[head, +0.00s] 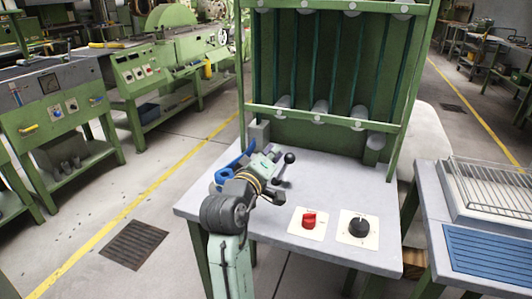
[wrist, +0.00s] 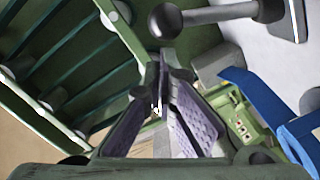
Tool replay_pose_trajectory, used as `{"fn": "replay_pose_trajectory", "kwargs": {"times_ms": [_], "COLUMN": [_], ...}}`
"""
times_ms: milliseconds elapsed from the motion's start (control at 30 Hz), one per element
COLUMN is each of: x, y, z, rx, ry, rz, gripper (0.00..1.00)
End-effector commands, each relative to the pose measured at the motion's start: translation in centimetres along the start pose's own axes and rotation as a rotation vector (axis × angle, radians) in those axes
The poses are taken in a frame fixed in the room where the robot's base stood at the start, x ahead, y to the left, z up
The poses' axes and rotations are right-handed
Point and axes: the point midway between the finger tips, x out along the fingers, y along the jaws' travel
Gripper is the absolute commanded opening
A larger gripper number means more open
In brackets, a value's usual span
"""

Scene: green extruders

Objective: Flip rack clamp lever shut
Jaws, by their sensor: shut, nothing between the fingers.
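The clamp lever ends in a black ball knob (head: 289,158), raised above the grey bench top just right of my gripper (head: 268,158). In the wrist view the ball knob (wrist: 165,21) is at the top centre, and its grey rod (wrist: 222,13) runs right to a dark pivot (wrist: 268,10). My gripper (wrist: 168,78) is shut and empty, its fingertips pointing toward the knob. The knob looks close beyond the tips; I cannot tell whether they touch. My arm hides part of the clamp's base in the head view.
A green rack (head: 322,125) stands behind the bench top (head: 335,185). A blue curved part (head: 232,168) lies left of my gripper. A red knob (head: 309,220) and a black dial (head: 359,227) sit at the bench front. A blue mat (head: 485,255) lies on the right table.

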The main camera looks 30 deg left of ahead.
Motion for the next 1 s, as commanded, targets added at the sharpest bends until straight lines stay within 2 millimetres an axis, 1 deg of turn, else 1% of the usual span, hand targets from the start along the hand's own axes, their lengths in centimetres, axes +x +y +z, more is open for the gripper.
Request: {"fn": "replay_pose_trajectory", "kwargs": {"times_ms": [233, 667, 867, 1000], "x": [0.0, 0.0, 0.2, 0.7], "y": [0.3, 0.4, 0.7, 1.2], "z": [0.6, 0.6, 0.4, -0.1], "rx": [0.058, 0.065, 0.065, 0.064], "ry": [0.001, 0.001, 0.001, 0.000], "rz": [-0.003, -0.003, -0.003, -0.003], "gripper": [0.00, 0.00, 0.00, 0.00]}}
